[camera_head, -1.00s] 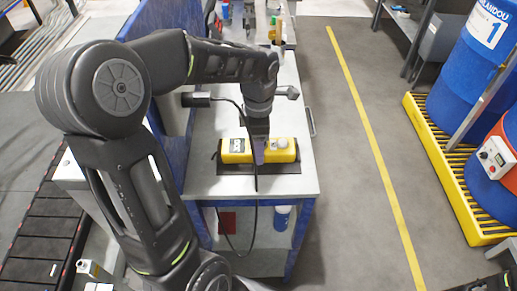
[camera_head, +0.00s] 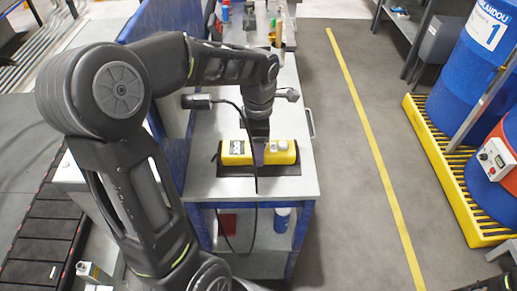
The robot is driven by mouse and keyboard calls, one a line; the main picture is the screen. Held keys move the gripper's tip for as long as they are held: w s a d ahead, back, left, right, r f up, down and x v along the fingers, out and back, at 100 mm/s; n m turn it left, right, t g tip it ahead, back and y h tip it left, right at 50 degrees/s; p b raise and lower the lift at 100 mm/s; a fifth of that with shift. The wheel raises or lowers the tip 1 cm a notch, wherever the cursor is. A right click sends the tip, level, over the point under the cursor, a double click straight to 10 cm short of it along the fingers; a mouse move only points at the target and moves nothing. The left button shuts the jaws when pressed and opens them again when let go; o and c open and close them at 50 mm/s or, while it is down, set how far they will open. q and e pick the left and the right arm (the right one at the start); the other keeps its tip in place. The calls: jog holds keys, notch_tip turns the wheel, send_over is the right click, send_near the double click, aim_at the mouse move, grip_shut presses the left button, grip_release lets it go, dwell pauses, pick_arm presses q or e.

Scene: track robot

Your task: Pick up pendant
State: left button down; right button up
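The pendant (camera_head: 282,154) is a yellow box-shaped unit with a grey knob and a dark label. It lies on a dark mat (camera_head: 240,171) on the near end of the grey-topped workbench (camera_head: 210,189). My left arm reaches over the bench from the left, and my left gripper (camera_head: 259,153) points down at the middle of the pendant. The fingers overlap the pendant in this view. Whether they are open or closed on it is hidden by the wrist. A black cable hangs in front of the pendant.
A blue bottle (camera_head: 282,220) and a red item (camera_head: 227,224) stand on the bench's lower shelf. Bottles and tools crowd the bench's far end. Blue drums (camera_head: 478,70) stand on a yellow pallet (camera_head: 456,196) at right. The floor with the yellow line (camera_head: 374,150) is clear.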

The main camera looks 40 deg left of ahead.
pick_arm(q)
jog(key=shift+r, duration=0.2)
notch_tip(320, 180, up, 10)
jog(key=shift+f, duration=0.15)
dwell(0.7)
